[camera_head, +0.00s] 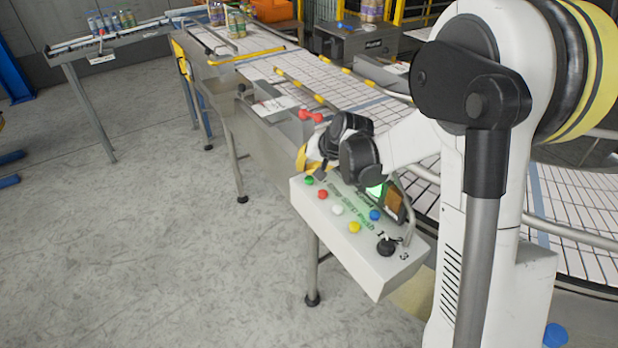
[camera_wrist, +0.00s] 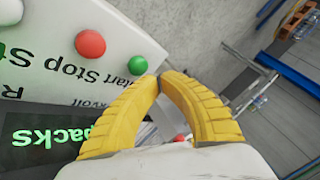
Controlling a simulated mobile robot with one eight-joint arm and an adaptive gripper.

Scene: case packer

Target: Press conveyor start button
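The control box (camera_head: 375,275) has a sloped white panel with coloured buttons. The green button (camera_head: 309,180) sits at its far left end, beside the red button (camera_head: 322,194). In the wrist view the green button (camera_wrist: 138,64) lies next to upside-down lettering that reads Start and Stop, with the red button (camera_wrist: 90,43) to its left. My gripper (camera_head: 303,158) has yellow fingers, is just beyond the green button, and appears empty. In the wrist view its fingertips (camera_wrist: 160,79) meet, close to the right of the green button. Contact with the button cannot be told.
The panel also has a white button (camera_head: 338,209), yellow button (camera_head: 354,227), blue button (camera_head: 375,215), black rotary knob (camera_head: 386,245) and a lit screen (camera_head: 375,190). A tiled conveyor (camera_head: 340,92) runs behind. Red knobs (camera_head: 311,116) stand beyond my gripper.

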